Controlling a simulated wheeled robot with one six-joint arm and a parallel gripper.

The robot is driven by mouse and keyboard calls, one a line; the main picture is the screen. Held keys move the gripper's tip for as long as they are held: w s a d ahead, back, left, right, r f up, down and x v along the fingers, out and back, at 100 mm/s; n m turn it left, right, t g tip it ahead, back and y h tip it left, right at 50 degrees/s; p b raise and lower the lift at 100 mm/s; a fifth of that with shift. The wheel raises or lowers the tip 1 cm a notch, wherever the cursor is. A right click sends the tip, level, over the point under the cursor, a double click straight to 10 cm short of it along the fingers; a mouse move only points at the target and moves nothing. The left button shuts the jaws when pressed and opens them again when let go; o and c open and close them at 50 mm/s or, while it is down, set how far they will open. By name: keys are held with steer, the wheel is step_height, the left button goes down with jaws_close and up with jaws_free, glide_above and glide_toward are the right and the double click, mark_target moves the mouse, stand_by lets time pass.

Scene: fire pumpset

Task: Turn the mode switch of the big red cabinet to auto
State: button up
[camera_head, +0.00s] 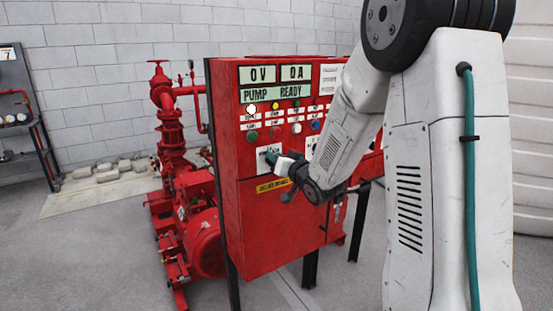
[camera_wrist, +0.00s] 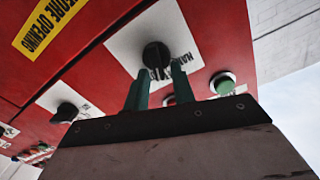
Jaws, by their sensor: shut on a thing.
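The big red cabinet (camera_head: 275,215) stands in the middle of the head view. Its mode switch is a black knob (camera_wrist: 155,54) on a white plate, with a partly covered label starting "MAN" in the wrist view. My gripper (camera_wrist: 158,70) has its two green fingers on either side of the knob and is shut on it. In the head view my gripper (camera_head: 271,157) reaches the white plate at the cabinet's left from the right and hides the knob. Which position the knob points to cannot be told.
A second black knob (camera_wrist: 66,112) sits on another white plate nearby. A green button (camera_wrist: 222,83) is close to my fingers. A yellow warning label (camera_wrist: 45,27) is below the switches. A red pump (camera_head: 195,225) stands left of the cabinet. Grey floor (camera_head: 110,250) at left is clear.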

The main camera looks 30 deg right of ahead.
steer(key=m, duration=0.5)
steer(key=shift+d+f, duration=0.3)
steer(key=shift+d, duration=0.05)
steer(key=shift+m, duration=0.3)
steer(key=o, duration=0.6)
steer(key=shift+o, duration=0.2)
steer(key=s, duration=0.7)
steer(key=shift+s+d, duration=0.15)
steer(key=shift+s, duration=0.25)
